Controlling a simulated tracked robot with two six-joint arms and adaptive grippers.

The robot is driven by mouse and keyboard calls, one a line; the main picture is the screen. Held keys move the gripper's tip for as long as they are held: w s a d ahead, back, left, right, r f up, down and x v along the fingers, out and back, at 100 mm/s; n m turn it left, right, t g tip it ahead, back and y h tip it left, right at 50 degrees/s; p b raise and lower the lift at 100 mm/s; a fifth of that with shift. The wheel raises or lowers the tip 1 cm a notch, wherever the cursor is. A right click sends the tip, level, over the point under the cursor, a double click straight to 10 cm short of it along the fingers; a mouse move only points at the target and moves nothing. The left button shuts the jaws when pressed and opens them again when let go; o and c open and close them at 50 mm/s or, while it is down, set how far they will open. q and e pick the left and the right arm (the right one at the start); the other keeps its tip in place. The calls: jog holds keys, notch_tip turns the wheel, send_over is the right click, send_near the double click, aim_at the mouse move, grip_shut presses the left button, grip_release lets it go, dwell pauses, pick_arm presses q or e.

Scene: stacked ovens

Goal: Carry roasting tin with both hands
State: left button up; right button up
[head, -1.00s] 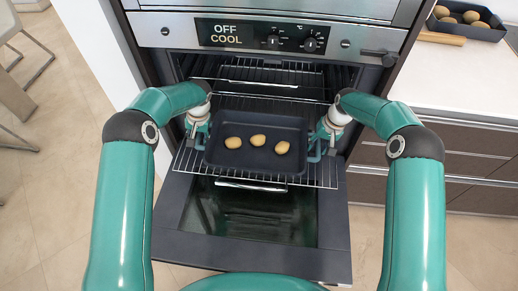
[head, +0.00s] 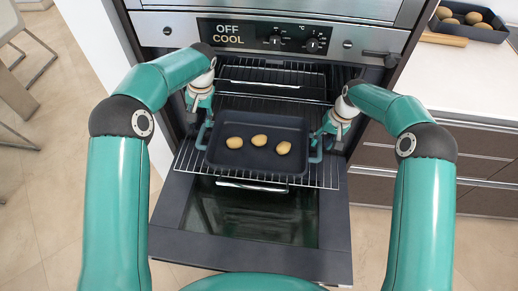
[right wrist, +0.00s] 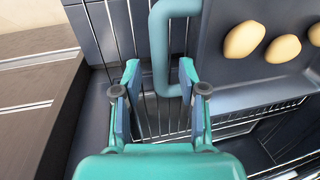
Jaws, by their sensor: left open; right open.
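The dark roasting tin (head: 258,163) sits on the pulled-out wire rack of the open oven and holds three potatoes (head: 258,140). It has a teal handle at each end, the left one (head: 203,135) and the right one (head: 316,148). My left gripper (head: 199,110) is open and apart from the tin, above and behind the left handle. My right gripper (head: 326,131) is open beside the right handle. In the right wrist view, that handle (right wrist: 160,50) shows beyond and partly between the open fingers (right wrist: 160,85); I cannot tell whether they touch it.
The oven door (head: 250,255) hangs open below the rack (head: 320,175). The panel (head: 265,36) reads OFF and COOL. A counter (head: 460,85) at right carries another dark tin (head: 485,32) with potatoes and a wooden-looking board (head: 443,41).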

notch_tip(320, 180, up, 8)
jog(key=d, duration=0.1)
jog(key=shift+d+r, duration=0.2)
jog(key=shift+d, duration=0.1)
dwell(0.4)
